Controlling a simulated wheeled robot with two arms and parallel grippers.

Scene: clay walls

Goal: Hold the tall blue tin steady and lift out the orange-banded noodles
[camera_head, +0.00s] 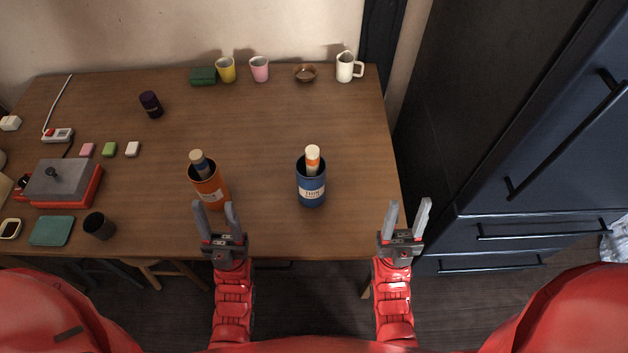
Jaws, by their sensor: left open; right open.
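The tall blue tin (311,190) stands upright on the wooden table, right of the middle, with a pale label on its front. The orange-banded noodles (313,161) stick up out of its mouth; their lower part is hidden inside. An orange tin (211,190) stands to its left, holding a blue-banded bundle (200,163). My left gripper (215,205) is open and empty, just in front of the orange tin. My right gripper (408,204) is open and empty, to the right of the blue tin, near the table's right front corner. Neither gripper visibly holds anything.
Cups, a brown bowl (305,73) and a white pitcher (346,68) line the back edge. A red and grey appliance (64,184), a black cup (99,226) and small blocks fill the left side. The table (260,120) is clear behind the tins. Dark cabinets (510,150) stand right.

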